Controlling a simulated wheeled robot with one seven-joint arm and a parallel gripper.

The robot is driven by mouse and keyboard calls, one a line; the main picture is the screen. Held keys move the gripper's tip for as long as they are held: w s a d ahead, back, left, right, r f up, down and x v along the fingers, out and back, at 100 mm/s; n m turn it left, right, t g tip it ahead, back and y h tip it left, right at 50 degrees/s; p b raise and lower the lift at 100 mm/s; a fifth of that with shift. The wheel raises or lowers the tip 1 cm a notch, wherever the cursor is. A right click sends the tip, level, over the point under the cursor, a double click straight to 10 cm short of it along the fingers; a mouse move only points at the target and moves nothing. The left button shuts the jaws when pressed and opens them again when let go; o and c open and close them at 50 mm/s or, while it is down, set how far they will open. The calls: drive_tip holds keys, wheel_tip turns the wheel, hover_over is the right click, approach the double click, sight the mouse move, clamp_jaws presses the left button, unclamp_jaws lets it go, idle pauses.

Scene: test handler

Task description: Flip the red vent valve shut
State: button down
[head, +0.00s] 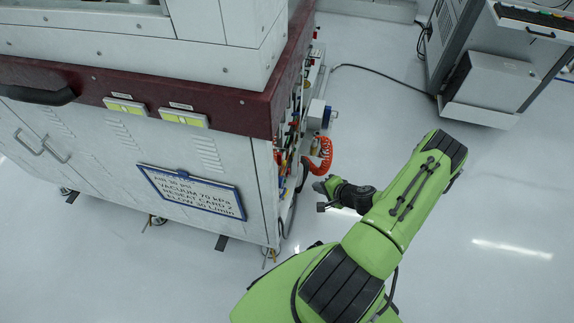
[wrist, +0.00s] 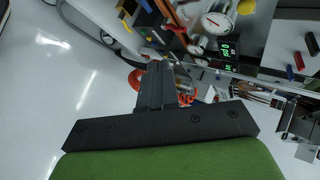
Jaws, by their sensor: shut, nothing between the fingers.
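My gripper (head: 322,188) is at the end of my green arm, beside the side panel of the machine and just below the red coiled hose in the head view. In the wrist view my dark gripper (wrist: 158,68) points up toward the panel, its fingers together with nothing between them. A red, bar-like part (wrist: 172,14) shows near the top of the wrist view, beyond the fingertips; I cannot tell for sure whether it is the vent valve. In the head view the panel fittings are small and seen edge-on, so the valve cannot be picked out.
The red coiled hose (head: 320,156) hangs off the panel close to my gripper. A round gauge (wrist: 215,23) and a green-lit display (wrist: 229,48) are on the panel. A grey cabinet (head: 490,82) stands at right; a black cable (head: 385,78) crosses the open floor.

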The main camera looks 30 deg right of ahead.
drive_tip(key=shift+s+a+r, duration=0.1)
drive_tip(key=w+r+b+x, duration=0.1)
drive_tip(key=b+x, duration=0.3)
drive_tip(key=x, duration=0.9)
drive_tip(key=shift+w+r, duration=0.35)
drive_tip(key=shift+r, duration=0.3)
